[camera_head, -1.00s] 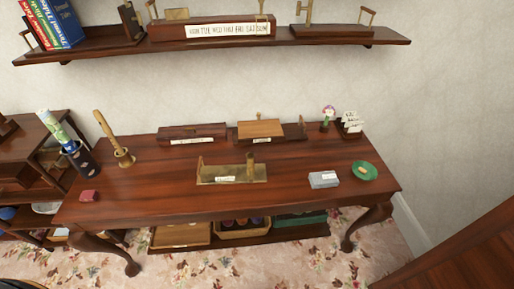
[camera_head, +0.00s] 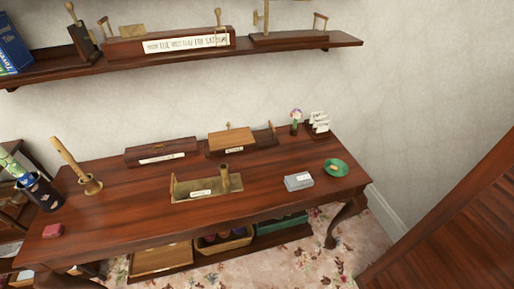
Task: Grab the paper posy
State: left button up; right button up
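A small posy with a pink and white head and a green stem (camera_head: 296,119) stands upright near the back right of the wooden table (camera_head: 130,215). It is small in view, and I cannot tell what it is made of. A dark rack with white cards (camera_head: 318,124) stands just to its right. Neither of my grippers is in view.
A green dish (camera_head: 336,168), a grey box (camera_head: 298,181) and a brass stand (camera_head: 205,188) are on the table. Wooden boxes (camera_head: 160,152) line its back. A shelf (camera_head: 200,53) hangs above. Wooden furniture (camera_head: 450,225) stands at the right.

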aim_at(297, 114)
jog(key=i+l+u, duration=0.25)
jog(key=l, duration=0.35)
jog(key=i+l+u, duration=0.1)
jog(key=i+l, duration=0.15)
jog(key=i+l+u, duration=0.1)
jog(key=l, duration=0.3)
